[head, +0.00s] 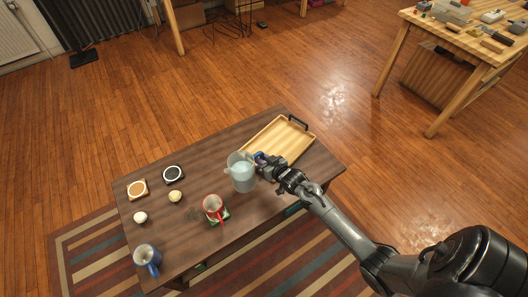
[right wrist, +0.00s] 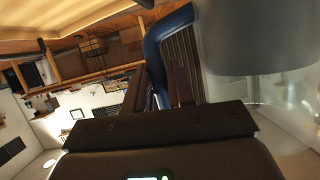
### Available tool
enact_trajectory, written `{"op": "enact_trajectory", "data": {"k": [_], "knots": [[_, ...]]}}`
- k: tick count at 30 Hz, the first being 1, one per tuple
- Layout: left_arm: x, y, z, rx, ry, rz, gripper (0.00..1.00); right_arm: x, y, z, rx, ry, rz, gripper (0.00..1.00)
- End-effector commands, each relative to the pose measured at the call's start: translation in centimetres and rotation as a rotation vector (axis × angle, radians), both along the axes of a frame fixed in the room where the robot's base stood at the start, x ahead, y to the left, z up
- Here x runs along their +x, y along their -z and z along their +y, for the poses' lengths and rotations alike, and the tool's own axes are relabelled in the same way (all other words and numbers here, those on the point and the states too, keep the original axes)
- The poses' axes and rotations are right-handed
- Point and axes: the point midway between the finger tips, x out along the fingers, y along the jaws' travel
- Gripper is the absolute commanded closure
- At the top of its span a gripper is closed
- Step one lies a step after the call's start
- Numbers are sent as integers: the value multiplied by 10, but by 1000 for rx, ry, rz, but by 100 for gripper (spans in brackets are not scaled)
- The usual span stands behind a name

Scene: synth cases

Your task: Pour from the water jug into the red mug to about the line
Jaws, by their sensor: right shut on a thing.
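The clear water jug (head: 242,177) has a blue handle and pale water inside. It looks about upright near the middle of the dark table; I cannot tell if its base touches the wood. My right gripper (head: 264,164) is shut on its handle, from the jug's right. In the right wrist view, the jug (right wrist: 265,40) fills the upper right, and its blue handle (right wrist: 153,50) shows beside it. The red mug (head: 213,208) stands upright on a coaster, left of and nearer than the jug, apart from it. The line in it cannot be made out. My left gripper is not in view.
A wooden tray (head: 305,139) with dark handles lies behind the jug.

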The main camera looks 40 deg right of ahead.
Motion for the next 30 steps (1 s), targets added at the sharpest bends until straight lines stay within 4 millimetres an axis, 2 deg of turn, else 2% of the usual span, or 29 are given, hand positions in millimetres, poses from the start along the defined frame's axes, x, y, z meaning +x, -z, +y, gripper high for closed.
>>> {"op": "enact_trajectory", "data": {"k": [4,14,20,30], "knots": [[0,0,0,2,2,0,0,-7,3,-7,-1,-8,-8,100],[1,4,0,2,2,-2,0,-10,-2,-2,-124,-7,5,100],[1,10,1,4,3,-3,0,-9,-12,4,-286,-6,25,100],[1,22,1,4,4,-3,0,-6,-14,28,-414,-6,43,100]]}}
